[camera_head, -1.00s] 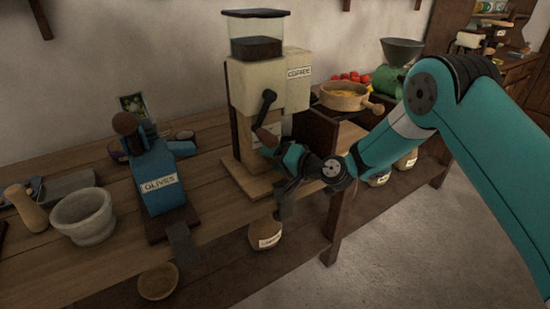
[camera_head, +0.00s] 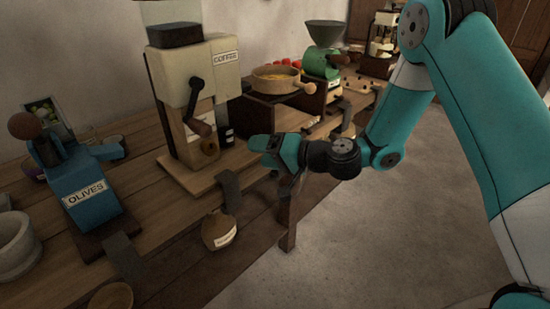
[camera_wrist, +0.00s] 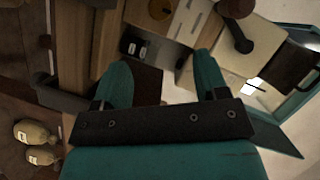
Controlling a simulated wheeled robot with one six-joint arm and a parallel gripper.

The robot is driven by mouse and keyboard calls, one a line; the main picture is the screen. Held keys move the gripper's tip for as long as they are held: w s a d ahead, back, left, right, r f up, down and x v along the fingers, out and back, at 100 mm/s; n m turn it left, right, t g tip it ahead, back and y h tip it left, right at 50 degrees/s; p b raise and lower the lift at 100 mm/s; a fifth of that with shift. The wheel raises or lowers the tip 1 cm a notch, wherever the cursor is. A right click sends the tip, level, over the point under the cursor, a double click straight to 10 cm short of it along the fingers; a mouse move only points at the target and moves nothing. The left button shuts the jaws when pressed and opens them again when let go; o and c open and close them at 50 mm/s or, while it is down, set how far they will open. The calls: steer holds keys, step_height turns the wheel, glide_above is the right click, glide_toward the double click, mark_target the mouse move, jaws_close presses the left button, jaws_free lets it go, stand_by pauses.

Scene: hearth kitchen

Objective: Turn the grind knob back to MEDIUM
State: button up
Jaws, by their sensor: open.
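The cream coffee grinder (camera_head: 165,78), labelled COFFEE, stands upright on its wooden base on the bench, left of centre in the head view. A dark crank (camera_head: 193,95) with a brown wooden handle hangs on its front. A pale plate (camera_head: 204,113) is partly visible behind the handle; its marking is unreadable. I cannot make out the grind knob or its setting. My gripper (camera_head: 262,145) is open and empty, apart from the grinder, to the right of its front. In the wrist view, my two teal fingers (camera_wrist: 162,72) are spread, with the grinder's crank handle (camera_wrist: 238,38) beyond the right one.
A blue olive press (camera_head: 85,192) is at the left. A wooden pan (camera_head: 275,83) and green mill (camera_head: 322,65) are farther right. The floor at right is clear.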

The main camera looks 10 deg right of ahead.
steer(key=shift+v, duration=1.45)
steer(key=s+a+r+n+g+h+p, duration=0.1)
steer(key=s+a+r+n+g+p, duration=0.1)
steer(key=s+a+r+n+g, duration=0.25)
steer(key=s+a+r+n+g+p, duration=0.1)
steer(key=s+r+n+g+p, duration=0.15)
steer(key=s+r, duration=0.45)
steer(key=s+d+r+g+h+p, duration=0.1)
steer(key=s+d+r+h, duration=0.2)
steer(key=s, duration=0.5)
steer(key=s+d+r+n+g+h+p, duration=0.1)
steer(key=s+d+r+h+p, duration=0.1)
steer(key=s, duration=0.6)
steer(key=d+r+h, duration=0.1)
steer(key=d+h, duration=0.1)
steer(key=d, duration=0.1)
steer(key=shift+s+r+n+h, duration=0.15)
steer(key=shift+s+n+h, duration=0.05)
steer(key=shift+n+h, duration=0.1)
